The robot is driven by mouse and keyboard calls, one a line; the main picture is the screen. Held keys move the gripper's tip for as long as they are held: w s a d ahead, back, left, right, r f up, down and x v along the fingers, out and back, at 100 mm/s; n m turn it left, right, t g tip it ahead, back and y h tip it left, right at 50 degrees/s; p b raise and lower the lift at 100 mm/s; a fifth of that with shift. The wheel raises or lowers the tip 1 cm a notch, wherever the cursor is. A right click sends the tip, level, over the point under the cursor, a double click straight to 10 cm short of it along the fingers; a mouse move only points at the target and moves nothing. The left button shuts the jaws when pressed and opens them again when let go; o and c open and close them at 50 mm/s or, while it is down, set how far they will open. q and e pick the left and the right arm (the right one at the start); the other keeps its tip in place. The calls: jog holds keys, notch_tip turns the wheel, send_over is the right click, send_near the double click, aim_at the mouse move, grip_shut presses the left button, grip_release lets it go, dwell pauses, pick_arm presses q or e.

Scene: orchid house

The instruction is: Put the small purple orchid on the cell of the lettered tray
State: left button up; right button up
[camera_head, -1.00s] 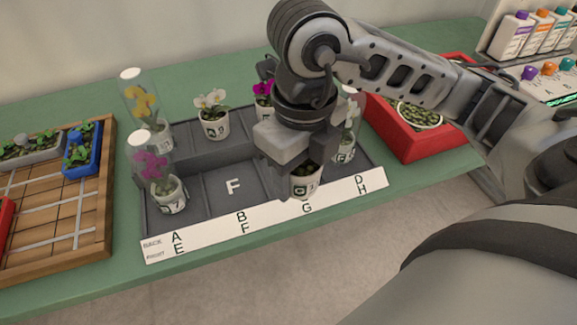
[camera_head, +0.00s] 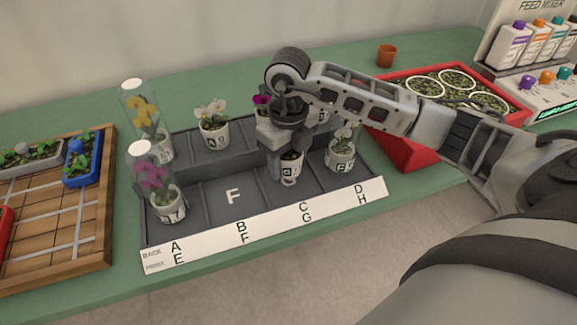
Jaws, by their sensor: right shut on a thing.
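My right gripper (camera_head: 284,162) is shut on a small white pot (camera_head: 291,166) at the front-row cell G. The pot looks upright; its plant is hidden behind the gripper, and I cannot tell whether the pot touches the tray floor. A purple bloom (camera_head: 260,101) shows just behind my gripper, mostly covered by it. Another purple orchid (camera_head: 152,176) stands under a clear cover in the front-left cell E. The dark lettered tray (camera_head: 232,221) has two rows of cells; cell F is empty. My left gripper is not in view.
A white orchid (camera_head: 211,109) and a covered yellow orchid (camera_head: 145,107) stand in the back row. A white-flowered pot (camera_head: 340,155) stands in cell H, close right of my gripper. A red tray (camera_head: 401,150) is at right, a wooden board (camera_head: 93,220) at left.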

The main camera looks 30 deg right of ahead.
aim_at(289, 169)
jog(key=shift+f, duration=1.35)
jog(key=shift+f, duration=0.15)
jog(key=o, duration=1)
jog(key=shift+o, duration=0.2)
notch_tip(289, 169, up, 12)
jog(key=shift+r, duration=0.2)
jog(key=shift+s, duration=0.1)
